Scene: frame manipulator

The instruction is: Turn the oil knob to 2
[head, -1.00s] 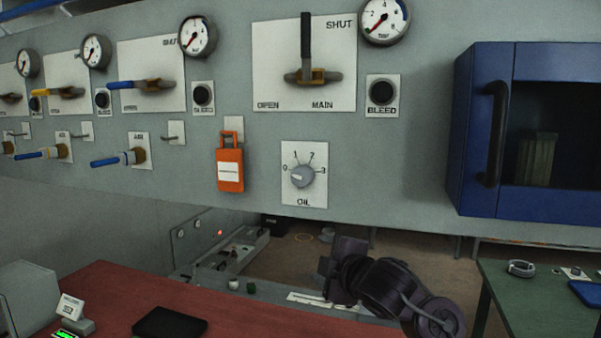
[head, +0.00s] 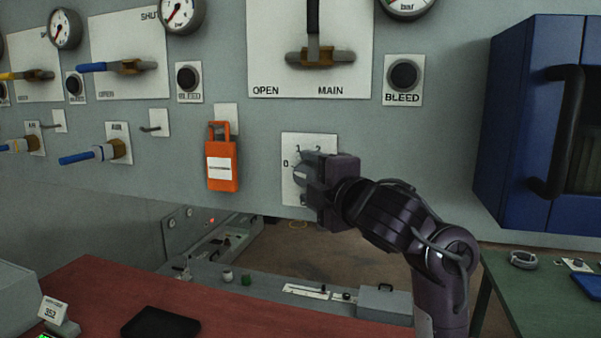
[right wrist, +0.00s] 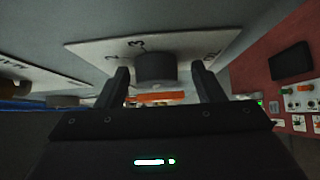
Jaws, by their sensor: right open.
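The oil knob (head: 303,174) is a grey dial on a white plate (head: 291,148) on the grey panel. In the right wrist view the knob (right wrist: 155,68) sits between the two open fingers of my right gripper (right wrist: 160,85), with a gap on each side. The knob's pointer is not clear in either view. My left gripper is not in view.
An orange lockout box (head: 221,171) hangs left of the knob plate. The main valve handle (head: 319,57) and a black bleed button (head: 403,75) are above. A blue cabinet (head: 515,125) juts out at right. A red table (head: 240,315) is below.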

